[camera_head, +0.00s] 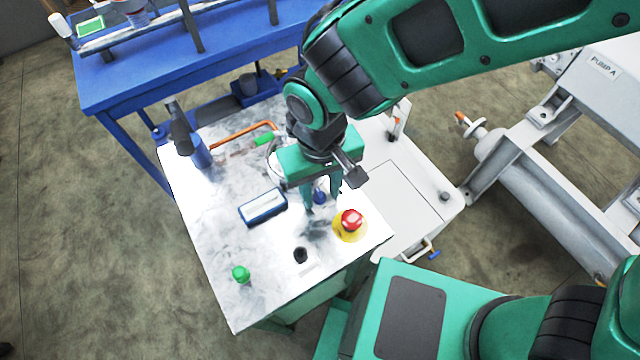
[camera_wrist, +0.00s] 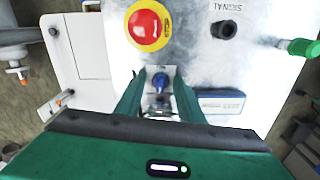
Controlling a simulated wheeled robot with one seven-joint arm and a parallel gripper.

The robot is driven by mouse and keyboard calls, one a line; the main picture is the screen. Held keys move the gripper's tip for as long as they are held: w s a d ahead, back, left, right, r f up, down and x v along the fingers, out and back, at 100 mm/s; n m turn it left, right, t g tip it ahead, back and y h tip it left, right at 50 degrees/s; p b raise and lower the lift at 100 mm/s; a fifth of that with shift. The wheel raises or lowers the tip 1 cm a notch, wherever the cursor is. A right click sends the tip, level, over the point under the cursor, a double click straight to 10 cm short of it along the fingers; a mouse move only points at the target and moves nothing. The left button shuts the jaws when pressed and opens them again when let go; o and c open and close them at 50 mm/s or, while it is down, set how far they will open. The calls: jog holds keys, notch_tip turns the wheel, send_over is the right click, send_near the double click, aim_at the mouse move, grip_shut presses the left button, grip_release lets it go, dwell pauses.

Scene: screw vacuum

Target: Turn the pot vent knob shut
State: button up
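A small blue knob (camera_head: 320,198) stands on the white marbled worktop, beside the red emergency-stop button. It also shows in the wrist view (camera_wrist: 160,81), on a small light plate, with a shiny metal part just below it. No readable label shows whether this is the pot vent knob. My gripper (camera_head: 321,202) points down over the worktop. In the wrist view, my gripper (camera_wrist: 159,76) is open, with one finger on each side of the blue knob and a visible gap to each. A round clear rim behind my gripper is mostly hidden; I cannot tell whether it is the pot.
The emergency-stop button (camera_head: 350,221) on its yellow base is close to my fingers. A blue-framed display (camera_head: 263,207) lies left of them. A black SIGNAL knob (camera_head: 300,255) and a green knob (camera_head: 240,273) stand nearer the front edge. A blue bench (camera_head: 110,85) stands behind.

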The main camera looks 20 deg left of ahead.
aim_at(322, 194)
grip_shut()
jog(key=shift+w+n, duration=0.15)
jog(key=shift+n, duration=0.65)
jog(key=shift+d, duration=0.1)
jog(key=shift+o, duration=1.3)
grip_release()
jog(key=shift+r, duration=0.15)
notch_tip(322, 194, up, 10)
jog(key=shift+r, duration=0.25)
